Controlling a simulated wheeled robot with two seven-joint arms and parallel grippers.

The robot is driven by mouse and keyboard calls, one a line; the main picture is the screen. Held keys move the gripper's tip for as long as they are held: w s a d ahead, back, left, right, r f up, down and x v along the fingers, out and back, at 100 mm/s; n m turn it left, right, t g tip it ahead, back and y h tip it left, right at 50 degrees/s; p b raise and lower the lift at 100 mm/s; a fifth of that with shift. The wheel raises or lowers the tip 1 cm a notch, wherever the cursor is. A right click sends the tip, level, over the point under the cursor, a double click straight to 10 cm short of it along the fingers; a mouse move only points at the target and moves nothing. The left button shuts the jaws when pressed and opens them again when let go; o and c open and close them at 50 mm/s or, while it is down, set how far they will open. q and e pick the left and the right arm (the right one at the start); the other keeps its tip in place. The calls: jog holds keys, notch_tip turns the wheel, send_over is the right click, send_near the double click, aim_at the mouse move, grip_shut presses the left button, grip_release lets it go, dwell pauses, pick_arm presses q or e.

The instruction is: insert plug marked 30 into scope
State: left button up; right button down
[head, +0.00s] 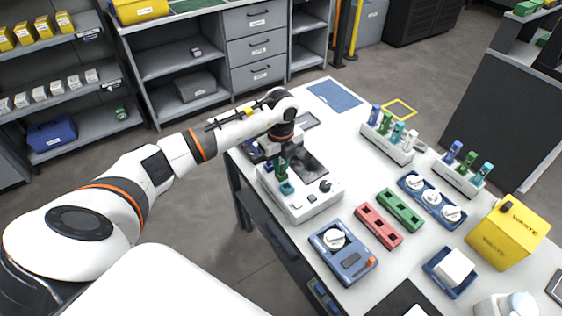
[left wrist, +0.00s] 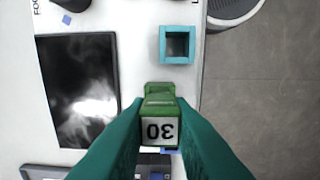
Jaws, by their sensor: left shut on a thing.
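My left gripper (head: 281,168) is over the left side of the white scope (head: 318,205). In the left wrist view its teal-green fingers (left wrist: 160,108) are shut on a green plug (left wrist: 160,128) with a white label reading 30, upside down in the picture. The scope has a teal square socket (left wrist: 177,45) with a dark opening; it also shows in the head view (head: 286,188), just below the gripper. In the wrist view the plug is apart from the socket, which lies above it in the picture. The scope's dark screen (left wrist: 80,88) is to the left. My right gripper is not in view.
On the white table stand a blue device (head: 342,255), a red block (head: 379,226), a green block (head: 400,210), a blue tray with white reels (head: 432,198), two vial racks (head: 388,143) (head: 459,180) and a yellow waste box (head: 508,235). A blue mat (head: 335,96) lies at the far end.

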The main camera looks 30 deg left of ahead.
pick_arm(q)
jog(key=shift+f, duration=0.45)
dwell(0.5)
jog(key=o, duration=0.9)
jog(key=shift+o, duration=0.2)
jog(key=shift+r+p, duration=2.2)
jog(key=shift+r, duration=0.85)
